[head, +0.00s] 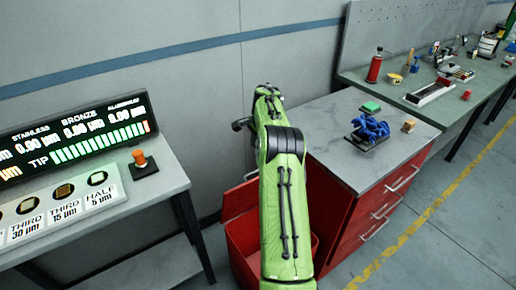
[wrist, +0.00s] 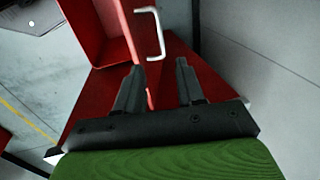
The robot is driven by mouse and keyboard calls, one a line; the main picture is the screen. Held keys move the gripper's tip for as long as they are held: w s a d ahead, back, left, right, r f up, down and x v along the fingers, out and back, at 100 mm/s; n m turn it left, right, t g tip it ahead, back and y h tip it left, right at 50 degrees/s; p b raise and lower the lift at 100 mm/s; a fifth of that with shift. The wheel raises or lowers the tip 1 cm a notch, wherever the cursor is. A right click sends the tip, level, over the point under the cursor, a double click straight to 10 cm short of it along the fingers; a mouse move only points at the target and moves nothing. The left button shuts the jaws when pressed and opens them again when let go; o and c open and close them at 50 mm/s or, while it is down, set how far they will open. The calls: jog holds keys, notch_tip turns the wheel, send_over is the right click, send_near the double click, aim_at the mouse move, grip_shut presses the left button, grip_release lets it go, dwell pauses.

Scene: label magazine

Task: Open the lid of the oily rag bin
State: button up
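The red oily rag bin (head: 242,238) stands on the floor between the left bench and the red cabinet, partly hidden behind my green arm. A red panel that looks like its lid (head: 238,199) stands tilted up at the back, toward the wall; how far it is open is hard to tell. In the wrist view, red bin walls (wrist: 95,32) and a pale handle (wrist: 157,32) on red metal lie just beyond the fingertips. My gripper (wrist: 160,68) has its fingers apart, with no object held between them. The handle is apart from the fingers. My gripper is hidden in the head view.
A red drawer cabinet (head: 350,228) with a grey top stands close to the right of my arm. The left bench (head: 150,190) carries a lit display and an orange knob. The wall is close behind. Open floor (head: 450,220) lies to the right.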

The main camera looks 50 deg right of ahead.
jog(key=shift+c, duration=0.3)
jog(key=shift+f, duration=0.15)
jog(key=shift+c, duration=1.1)
jog(key=shift+s+d+f+n+h, duration=0.15)
jog(key=shift+s+f+h, duration=0.15)
jog(key=shift+f, duration=0.2)
jog(key=shift+s+d+f+n+h, duration=0.1)
jog(key=shift+s+f+n+h, duration=0.1)
jog(key=shift+s+f, duration=0.25)
grip_shut()
jog(key=t+b, duration=0.2)
send_near(255, 173)
jog(key=shift+m, duration=0.45)
jog(key=f, duration=0.2)
jog(key=w+f, duration=0.1)
jog(key=f, duration=0.3)
jog(key=shift+w+a+f, duration=0.25)
jog(key=shift+a+f, duration=0.05)
jog(key=shift+a, duration=0.05)
jog(key=w, duration=0.3)
jog(key=w+d+r+p, duration=0.1)
jog(key=w, duration=0.1)
jog(key=shift+w, duration=0.1)
